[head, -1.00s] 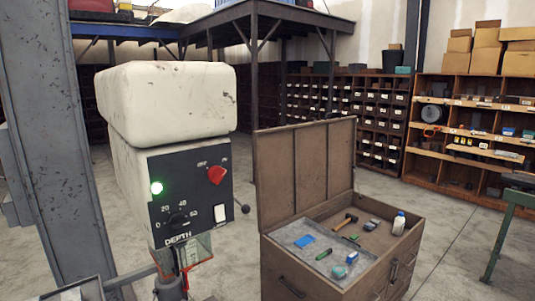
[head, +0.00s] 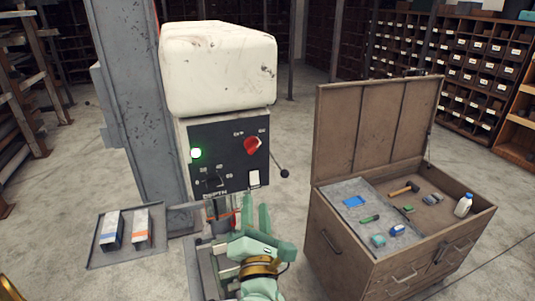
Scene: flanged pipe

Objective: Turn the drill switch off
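The drill press has a scuffed white head (head: 218,70) with a dark control panel (head: 222,165) on its front. The red rotary drill switch (head: 252,145) is at the panel's upper right; its labels are too small to read surely. A green lamp (head: 196,153) at the panel's left is lit. My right gripper is not in view.
A depth dial (head: 213,181) and a white rocker (head: 254,178) sit low on the panel. A black-knobbed lever (head: 284,172) sticks out at its right. An open wooden tool chest (head: 340,240) stands to the right. A tray (head: 100,262) with two boxes is at the left.

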